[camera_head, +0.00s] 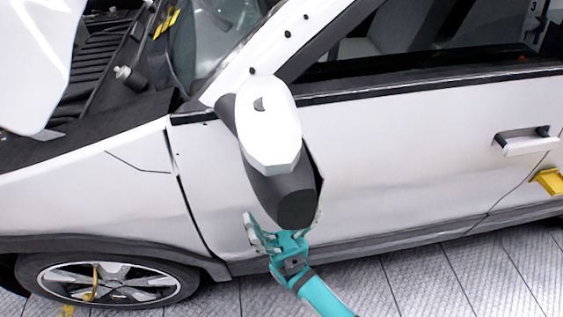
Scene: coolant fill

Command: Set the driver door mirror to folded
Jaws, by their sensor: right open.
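The driver door mirror (270,125) has a white cap and a dark grey housing. It juts out from the front corner of the white driver door (400,160), toward me. My right gripper (283,226) is teal with grey fingers and is open at the mirror's outer lower end. One finger shows to the left of the dark housing; the other is mostly hidden behind it. I cannot tell whether the fingers touch the mirror. My left gripper is not in view.
The white car's hood (35,60) is raised at the upper left. The front wheel (110,283) is at the lower left. A door handle (525,141) and a yellow part (549,181) are at the right. Tiled floor (440,285) lies clear below.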

